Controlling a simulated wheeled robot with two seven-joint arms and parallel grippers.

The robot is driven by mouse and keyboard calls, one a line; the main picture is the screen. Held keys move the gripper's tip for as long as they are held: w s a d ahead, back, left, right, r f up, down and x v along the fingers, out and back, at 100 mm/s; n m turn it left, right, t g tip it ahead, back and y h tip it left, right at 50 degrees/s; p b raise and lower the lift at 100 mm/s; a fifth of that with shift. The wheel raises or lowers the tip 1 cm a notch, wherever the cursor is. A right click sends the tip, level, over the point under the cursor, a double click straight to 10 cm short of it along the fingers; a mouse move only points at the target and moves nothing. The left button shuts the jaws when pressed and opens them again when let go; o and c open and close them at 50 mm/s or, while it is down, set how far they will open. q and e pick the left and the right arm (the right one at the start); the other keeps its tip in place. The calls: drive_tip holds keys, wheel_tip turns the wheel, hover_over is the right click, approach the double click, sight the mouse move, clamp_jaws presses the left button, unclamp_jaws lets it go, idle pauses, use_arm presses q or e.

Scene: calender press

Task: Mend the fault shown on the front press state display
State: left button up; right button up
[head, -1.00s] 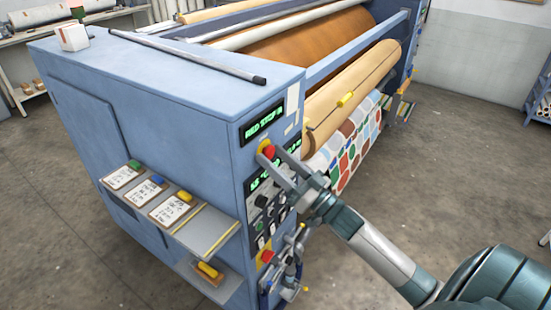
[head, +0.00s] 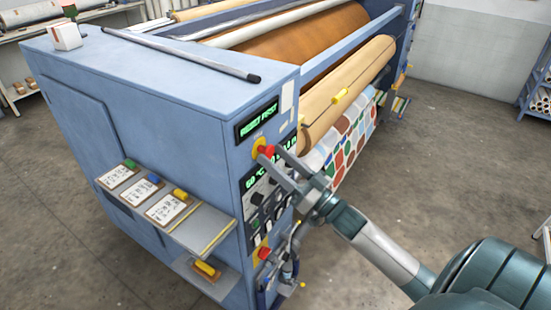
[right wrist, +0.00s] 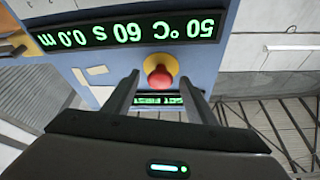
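The press state display (head: 258,120) is on the front panel of the blue press cabinet (head: 180,90). Its green text seems to read "RESET FIRST". Below it is a red mushroom button (head: 267,150) on a yellow plate; it also shows in the right wrist view (right wrist: 158,72). My right gripper (head: 272,157) is open, its fingers on either side of the red button; contact cannot be told. My left gripper is not in view.
Below are dark knobs, a green button (head: 255,224) and another red button (head: 263,253) on yellow. A side shelf (head: 205,235) holds several cards with coloured clips. A bar (head: 185,54) lies on the cabinet top.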

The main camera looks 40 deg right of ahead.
drive_tip(key=shift+f, duration=0.1)
drive_tip(key=shift+s+d+f+b, duration=0.2)
drive_tip(key=shift+s+f+b, duration=0.1)
drive_tip(key=shift+s, duration=0.15)
use_arm(q)
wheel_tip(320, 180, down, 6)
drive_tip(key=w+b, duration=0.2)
drive_tip(key=b, duration=0.3)
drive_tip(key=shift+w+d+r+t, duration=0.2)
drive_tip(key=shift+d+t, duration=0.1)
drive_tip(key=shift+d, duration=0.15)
use_arm(e)
drive_tip(key=v, duration=1.6)
drive_tip(key=shift+s, duration=0.2)
use_arm(q)
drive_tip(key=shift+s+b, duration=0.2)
drive_tip(key=shift+b, duration=0.1)
use_arm(e)
drive_tip(key=shift+r, duration=0.15)
